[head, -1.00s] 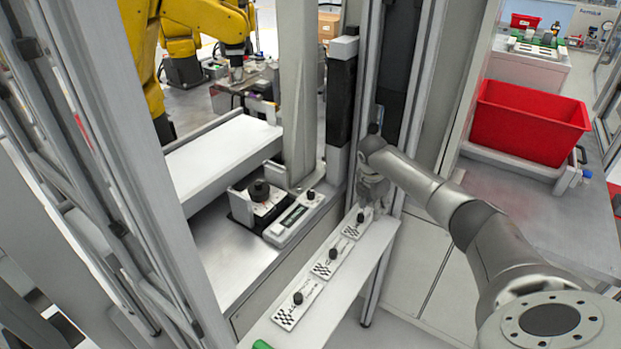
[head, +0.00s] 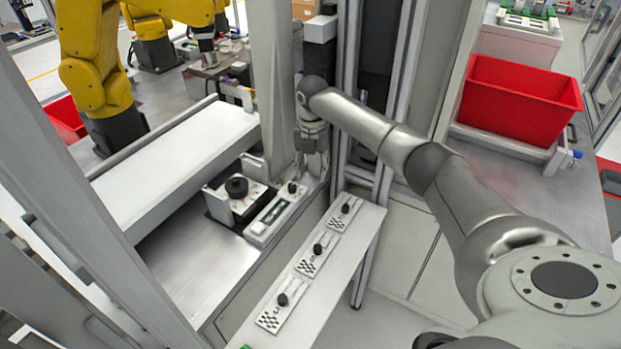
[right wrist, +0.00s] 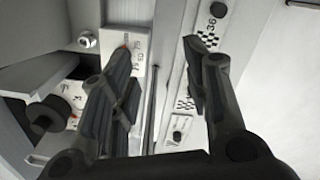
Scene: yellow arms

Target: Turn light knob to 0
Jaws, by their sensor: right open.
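My right gripper (head: 312,170) is open and points down just right of a small black knob (head: 292,188) on a narrow panel with a dark green display (head: 274,211). In the right wrist view my open fingers (right wrist: 162,50) straddle the gap between a scaled panel (right wrist: 127,40) at left and a strip of checkered plates at right. Nothing is between the fingers. Three checkered plates with black knobs (head: 346,208) (head: 318,249) (head: 282,299) lie on a white shelf. I cannot tell which knob is the light knob. My left gripper is out of view.
A larger black knob (head: 237,187) sits on a dial left of the display panel. A grey post (head: 279,80) stands close behind my right gripper. A white conveyor-like slab (head: 180,165) lies left. A red bin (head: 520,103) and yellow arms (head: 90,50) are farther off.

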